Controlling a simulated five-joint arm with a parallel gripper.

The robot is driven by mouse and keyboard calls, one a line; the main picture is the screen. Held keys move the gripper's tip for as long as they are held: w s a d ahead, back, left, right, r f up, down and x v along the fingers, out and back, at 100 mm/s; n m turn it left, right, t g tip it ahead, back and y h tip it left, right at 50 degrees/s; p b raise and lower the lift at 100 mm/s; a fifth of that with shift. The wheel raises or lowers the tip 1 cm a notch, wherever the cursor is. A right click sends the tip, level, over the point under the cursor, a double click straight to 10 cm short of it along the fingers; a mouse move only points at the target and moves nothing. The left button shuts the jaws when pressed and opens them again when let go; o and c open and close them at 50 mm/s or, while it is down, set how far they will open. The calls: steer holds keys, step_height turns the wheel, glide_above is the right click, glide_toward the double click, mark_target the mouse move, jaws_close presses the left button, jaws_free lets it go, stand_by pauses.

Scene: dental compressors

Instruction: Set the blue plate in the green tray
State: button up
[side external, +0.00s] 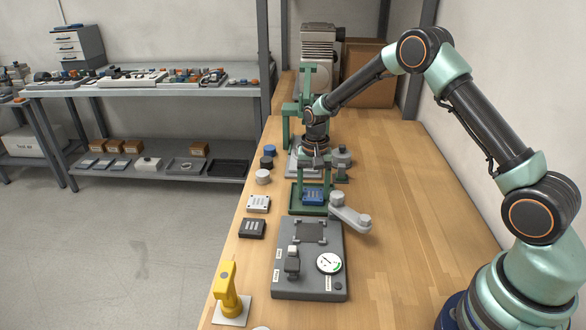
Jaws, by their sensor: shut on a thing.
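The blue plate (313,197) is a small flat block with pale slots on top. It shows at the green tray (308,210), a shallow tray near the middle of the wooden bench. My gripper (314,182) points down from above and is shut on the blue plate. The plate appears within the tray's outline. I cannot tell whether it touches the tray floor or hangs slightly above it. The far part of the tray is partly hidden by my gripper and the plate.
A grey fixture with a dial gauge (329,263) stands in front of the tray, with a grey lever arm (350,217) to its right. A white block (258,204), a black block (252,229) and a yellow tool (228,290) line the left edge. The bench's right side is clear.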

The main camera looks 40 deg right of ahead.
steer(key=o, duration=1.5)
steer(key=shift+c, duration=0.2)
step_height(320, 180, up, 12)
step_height(320, 180, up, 7)
steer(key=n+t, duration=0.1)
steer(key=n, duration=0.1)
glide_above(313, 194)
steer(key=s+a, duration=0.2)
steer(key=s, duration=0.2)
steer(key=s+a+r+n+t, duration=0.1)
steer(key=s+r+n+t, duration=0.1)
steer(key=s, duration=0.6)
steer(key=s+a+r+n+t, duration=0.2)
steer(key=s+n, duration=0.3)
steer(key=s, duration=0.3)
steer(key=shift+s+a+r+t, duration=0.15)
steer(key=shift+s+r+t, duration=0.15)
steer(key=shift+r, duration=0.25)
